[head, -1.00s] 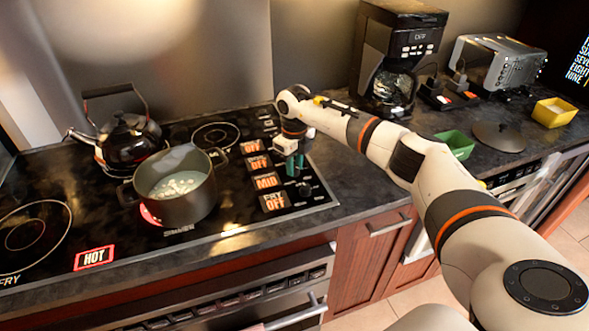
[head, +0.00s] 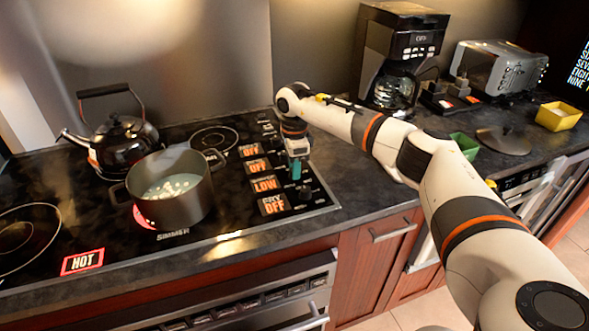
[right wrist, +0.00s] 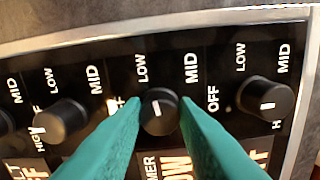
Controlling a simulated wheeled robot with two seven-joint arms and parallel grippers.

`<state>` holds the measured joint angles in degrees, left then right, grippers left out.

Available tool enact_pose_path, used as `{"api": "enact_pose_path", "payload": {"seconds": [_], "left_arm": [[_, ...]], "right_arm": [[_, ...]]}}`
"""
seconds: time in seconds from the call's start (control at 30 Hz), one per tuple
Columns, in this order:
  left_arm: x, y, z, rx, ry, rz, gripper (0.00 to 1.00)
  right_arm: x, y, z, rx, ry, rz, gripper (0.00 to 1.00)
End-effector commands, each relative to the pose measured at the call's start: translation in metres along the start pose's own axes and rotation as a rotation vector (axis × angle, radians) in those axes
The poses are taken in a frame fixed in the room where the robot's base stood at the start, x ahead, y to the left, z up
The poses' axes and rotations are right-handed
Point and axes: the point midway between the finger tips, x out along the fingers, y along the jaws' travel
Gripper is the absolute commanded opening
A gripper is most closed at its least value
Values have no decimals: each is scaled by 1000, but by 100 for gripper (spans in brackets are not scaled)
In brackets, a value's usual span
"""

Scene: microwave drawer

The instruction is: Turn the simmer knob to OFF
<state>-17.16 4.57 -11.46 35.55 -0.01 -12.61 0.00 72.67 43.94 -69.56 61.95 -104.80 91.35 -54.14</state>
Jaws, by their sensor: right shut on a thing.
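The simmer knob (right wrist: 160,111) is a round black knob with a white mark, in the middle of the right wrist view. Green fingers of my right gripper (right wrist: 161,103) are on both sides of it, shut on it. In the head view my right gripper (head: 296,172) points down at the knob row on the right of the cooktop and hides the knob. The simmer display (head: 264,184) reads LOW in orange; part of it shows between the fingers in the right wrist view (right wrist: 176,165). My left gripper is not in view.
Other black knobs stand close on both sides, one at left (right wrist: 60,119) and one at right (right wrist: 266,100). The other displays read OFF. A dark pot (head: 172,190) sits on the simmer burner, a kettle (head: 122,143) behind it. A HOT sign (head: 82,262) glows red.

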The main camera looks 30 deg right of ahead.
Motion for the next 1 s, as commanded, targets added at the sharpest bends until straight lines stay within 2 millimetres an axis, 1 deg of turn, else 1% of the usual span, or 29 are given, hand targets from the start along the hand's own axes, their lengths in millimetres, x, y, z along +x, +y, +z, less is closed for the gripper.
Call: {"api": "enact_pose_path", "payload": {"seconds": [0.3,1.0], "left_arm": [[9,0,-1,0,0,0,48],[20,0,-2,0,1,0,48]], "right_arm": [[-2,1,-1,-300,4,7,4],[-2,1,0,-963,2,7,4]]}}
